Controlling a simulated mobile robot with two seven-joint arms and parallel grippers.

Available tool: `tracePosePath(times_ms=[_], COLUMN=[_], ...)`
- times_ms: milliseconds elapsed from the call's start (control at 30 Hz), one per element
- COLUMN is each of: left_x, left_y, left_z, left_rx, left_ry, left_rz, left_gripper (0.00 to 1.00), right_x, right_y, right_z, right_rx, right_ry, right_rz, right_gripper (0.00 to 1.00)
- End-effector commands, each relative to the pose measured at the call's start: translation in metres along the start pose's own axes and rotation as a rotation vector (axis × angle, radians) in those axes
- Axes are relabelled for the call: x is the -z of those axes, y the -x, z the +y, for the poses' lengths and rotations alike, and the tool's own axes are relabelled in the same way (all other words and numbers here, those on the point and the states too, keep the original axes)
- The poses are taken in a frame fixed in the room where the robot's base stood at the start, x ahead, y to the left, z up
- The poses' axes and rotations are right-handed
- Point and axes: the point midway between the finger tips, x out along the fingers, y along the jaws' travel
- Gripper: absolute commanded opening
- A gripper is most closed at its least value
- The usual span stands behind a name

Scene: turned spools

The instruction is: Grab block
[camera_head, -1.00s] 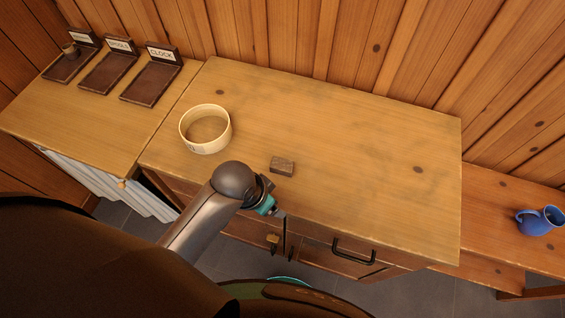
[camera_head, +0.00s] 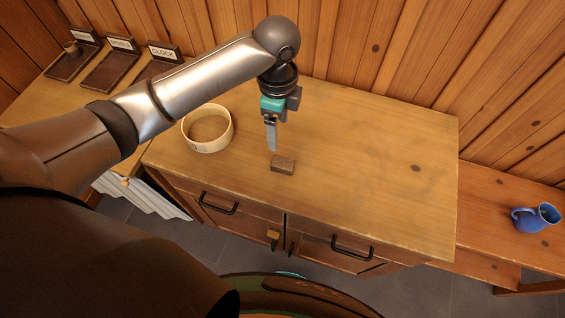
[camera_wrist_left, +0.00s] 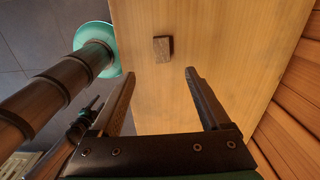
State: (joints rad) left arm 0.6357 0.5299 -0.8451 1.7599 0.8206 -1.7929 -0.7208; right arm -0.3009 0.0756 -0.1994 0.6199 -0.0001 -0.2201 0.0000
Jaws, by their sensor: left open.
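The block (camera_head: 283,165) is a small dark brown piece lying on the wooden cabinet top near its front edge. It also shows in the left wrist view (camera_wrist_left: 163,49), beyond the fingertips and between their lines. My left gripper (camera_head: 272,150) points down above the cabinet top, just behind and left of the block in the head view. Its two fingers are spread with nothing between them, as the left wrist view (camera_wrist_left: 160,75) shows. The block is apart from the fingers. My right gripper is not in view.
A round cream-coloured ring-shaped container (camera_head: 207,129) stands left of the block. Labelled dark trays (camera_head: 112,72) stand on the left surface, one holding a small spool (camera_head: 72,47). The cabinet top's right side is clear.

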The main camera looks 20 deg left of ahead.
Motion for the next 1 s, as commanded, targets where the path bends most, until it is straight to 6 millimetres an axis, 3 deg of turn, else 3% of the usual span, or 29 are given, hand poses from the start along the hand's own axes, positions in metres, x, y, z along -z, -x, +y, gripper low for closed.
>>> tracePosePath(times_ms=[400,667,1000], left_x=[0.002,0.002,0.008], left_y=[-0.083,-0.100,-0.143], left_z=[0.001,0.000,-0.003], left_rx=[-0.002,-0.001,-0.001], left_ry=[0.001,0.001,0.001], left_rz=[0.001,0.001,0.000], left_gripper=[0.80,0.80,0.80], right_x=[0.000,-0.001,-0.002], right_y=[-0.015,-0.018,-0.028], right_z=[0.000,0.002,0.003], right_rx=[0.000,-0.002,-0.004], right_ry=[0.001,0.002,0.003], right_rz=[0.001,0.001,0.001], right_gripper=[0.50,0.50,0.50])
